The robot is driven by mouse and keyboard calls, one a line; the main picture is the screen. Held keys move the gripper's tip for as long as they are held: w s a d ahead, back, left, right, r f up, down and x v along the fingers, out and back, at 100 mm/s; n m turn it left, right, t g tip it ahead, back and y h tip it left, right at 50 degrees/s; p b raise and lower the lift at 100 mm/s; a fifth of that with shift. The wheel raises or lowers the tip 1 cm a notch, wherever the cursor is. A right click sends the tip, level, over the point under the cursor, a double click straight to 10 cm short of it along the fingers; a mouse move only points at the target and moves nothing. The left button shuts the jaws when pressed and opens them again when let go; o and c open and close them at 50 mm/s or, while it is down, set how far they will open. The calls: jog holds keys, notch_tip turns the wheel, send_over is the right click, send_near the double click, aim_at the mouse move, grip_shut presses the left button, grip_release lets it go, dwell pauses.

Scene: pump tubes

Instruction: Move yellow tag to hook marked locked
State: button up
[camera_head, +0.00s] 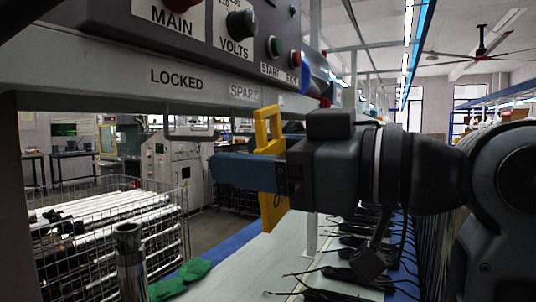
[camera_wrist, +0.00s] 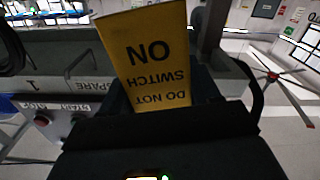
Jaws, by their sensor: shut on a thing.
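The yellow tag (camera_head: 268,130) is held upright by my gripper (camera_head: 232,171), whose blue finger crosses in front of it. The tag's top has an open slot, and its lower part shows below the finger. In the wrist view the tag (camera_wrist: 150,55) reads "DO NOT SWITCH ON" upside down. A metal hook (camera_head: 190,136) hangs under the LOCKED label (camera_head: 176,79), left of the tag and apart from it. The SPARE label (camera_head: 244,92) is on the same rail. In the wrist view a wire hook (camera_wrist: 76,66) is beside the SPARE label (camera_wrist: 94,86).
The control panel (camera_head: 205,35) with knobs and buttons is above the rail. A wire basket of white tubes (camera_head: 110,225) stands at lower left, with a metal post (camera_head: 128,255) and a green glove (camera_head: 180,280) near it. Black cabled items lie on the bench (camera_head: 255,265).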

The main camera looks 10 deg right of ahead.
jog(key=f+b+x, duration=0.1)
jog(key=b+x, duration=0.1)
jog(key=x, duration=0.7)
jog(key=shift+f, duration=0.35)
dwell(0.6)
dwell(0.6)
jog(key=o, duration=1.1)
jog(key=shift+d, duration=0.15)
